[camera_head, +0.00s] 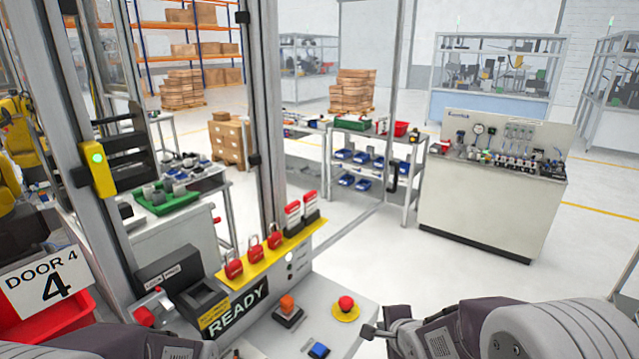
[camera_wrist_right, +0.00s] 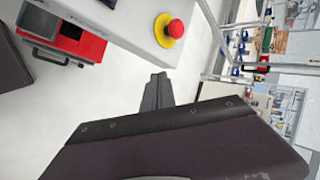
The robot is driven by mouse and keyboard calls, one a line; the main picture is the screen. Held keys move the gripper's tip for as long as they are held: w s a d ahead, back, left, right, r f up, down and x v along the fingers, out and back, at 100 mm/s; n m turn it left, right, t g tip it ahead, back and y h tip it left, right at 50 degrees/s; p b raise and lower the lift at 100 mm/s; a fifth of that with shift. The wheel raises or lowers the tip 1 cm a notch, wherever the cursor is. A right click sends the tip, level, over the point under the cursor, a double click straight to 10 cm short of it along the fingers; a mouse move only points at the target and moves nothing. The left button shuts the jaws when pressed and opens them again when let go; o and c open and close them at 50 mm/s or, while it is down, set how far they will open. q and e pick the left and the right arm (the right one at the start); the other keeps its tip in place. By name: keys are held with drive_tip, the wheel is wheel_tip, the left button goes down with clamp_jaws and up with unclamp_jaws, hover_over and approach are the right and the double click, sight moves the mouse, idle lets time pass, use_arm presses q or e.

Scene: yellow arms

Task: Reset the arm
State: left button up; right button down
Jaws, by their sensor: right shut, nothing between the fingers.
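A yellow robot arm (camera_head: 18,140) stands behind the guard frame at the far left. A pale control desk has a red mushroom button on a yellow disc (camera_head: 346,307), also in the right wrist view (camera_wrist_right: 168,29). Left of it are an orange-topped switch (camera_head: 287,308) and a blue button (camera_head: 318,350). A sign (camera_head: 238,309) reads READY. My right gripper (camera_head: 370,331) is shut and empty, right of the red button and apart from it; its fingers show in the right wrist view (camera_wrist_right: 157,88). My left arm enters at bottom left; its jaws cannot be made out.
Red padlocks (camera_head: 254,252) and tags line a yellow rail behind the desk. A guard post (camera_head: 262,130) rises behind it. A DOOR 4 sign (camera_head: 52,285) and red bin (camera_head: 50,325) are at left. Open floor (camera_head: 400,265) lies right of the desk, before a test bench (camera_head: 490,205).

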drive_tip(key=s+d+f+n+g, duration=0.1)
drive_tip(key=s+f+n+g, duration=0.2)
drive_tip(key=s+n, duration=0.5)
drive_tip(key=s+d+f+n+g, duration=0.1)
drive_tip(key=s+f+n+g, duration=0.3)
drive_tip(key=s+n, duration=0.4)
drive_tip(key=shift+s+d+n+g+h+b, duration=0.3)
drive_tip(key=shift+s+h, duration=0.1)
drive_tip(key=shift+s, duration=0.85)
